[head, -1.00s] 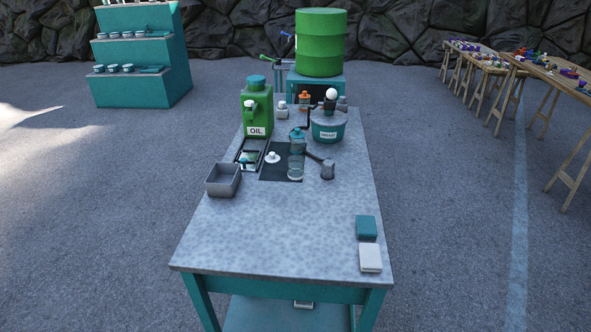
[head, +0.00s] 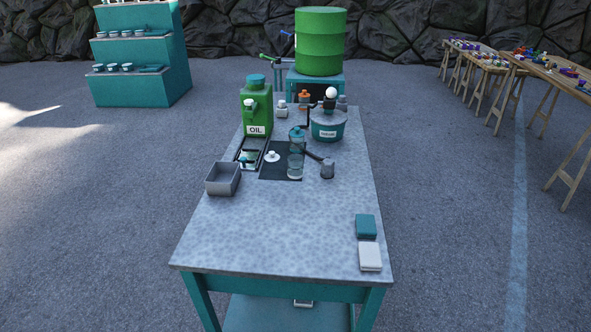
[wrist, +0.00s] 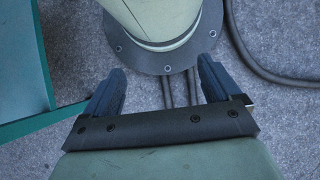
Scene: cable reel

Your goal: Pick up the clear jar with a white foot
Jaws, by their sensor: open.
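A clear jar (head: 295,169) stands upright on the dark mat (head: 270,174) near the middle of the bench in the head view. Its foot is too small to make out the colour surely. A teal-topped clear vessel (head: 297,140) shows directly above and behind it, and the two overlap, so I cannot tell where one ends. My gripper (wrist: 160,68) shows only in the wrist view. It is open and empty, above grey paving, with no jar between its fingers.
A grey tray (head: 223,179), green oil can (head: 257,108) and teal pot (head: 328,125) surround the mat. A dark-handled grey tool (head: 327,169) lies right of the jar. Teal and white blocks (head: 370,257) sit front right. The bench's front middle is clear.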

